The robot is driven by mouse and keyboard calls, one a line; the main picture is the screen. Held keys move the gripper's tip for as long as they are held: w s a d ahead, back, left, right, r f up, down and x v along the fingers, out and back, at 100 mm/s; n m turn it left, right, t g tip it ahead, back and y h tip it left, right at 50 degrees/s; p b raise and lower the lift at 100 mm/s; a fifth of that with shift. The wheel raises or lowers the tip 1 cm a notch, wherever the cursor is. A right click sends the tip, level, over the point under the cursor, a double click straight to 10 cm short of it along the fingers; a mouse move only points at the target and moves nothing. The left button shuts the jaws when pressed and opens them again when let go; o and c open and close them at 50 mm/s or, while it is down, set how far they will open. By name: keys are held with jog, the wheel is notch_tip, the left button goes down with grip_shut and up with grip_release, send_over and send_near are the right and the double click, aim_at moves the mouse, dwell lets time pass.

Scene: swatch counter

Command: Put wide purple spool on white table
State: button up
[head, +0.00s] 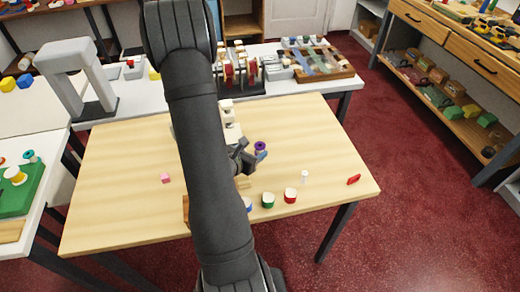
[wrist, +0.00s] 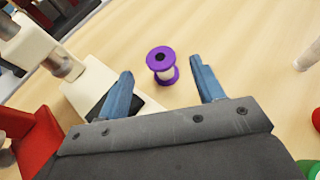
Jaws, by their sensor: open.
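The wide purple spool (wrist: 162,65) has purple flanges and a pale middle. It stands upright on the wooden table (head: 110,170). It also shows in the head view (head: 260,147), just right of my gripper (head: 243,157). In the wrist view my gripper (wrist: 163,88) is open, with its blue fingers apart and nothing held between them. The spool is just beyond the fingertips, between their lines. The white table (head: 130,97) is behind the wooden table in the head view.
A cream machine (wrist: 90,80) stands left of the spool. Green (head: 268,200) and red (head: 290,195) cups, a white piece (head: 305,176) and a red item (head: 353,179) are toward the front right. The white table carries a grey arch (head: 75,75) and a spool rack (head: 238,75).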

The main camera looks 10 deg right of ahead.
aim_at(259, 147)
jog(key=shift+x, duration=1.75)
jog(key=shift+r, duration=0.1)
jog(key=c, duration=1.1)
jog(key=shift+r, duration=0.15)
jog(key=shift+r, duration=0.9)
notch_tip(259, 147, up, 2)
jog(key=shift+r, duration=0.1)
jog(key=s+d+r, duration=0.2)
jog(key=s, duration=0.1)
jog(key=s+d+r, duration=0.2)
jog(key=d, duration=0.1)
jog(key=s+d+r, duration=0.2)
jog(key=s+d, duration=0.1)
jog(key=shift+s+r, duration=0.3)
jog(key=shift+r, duration=0.05)
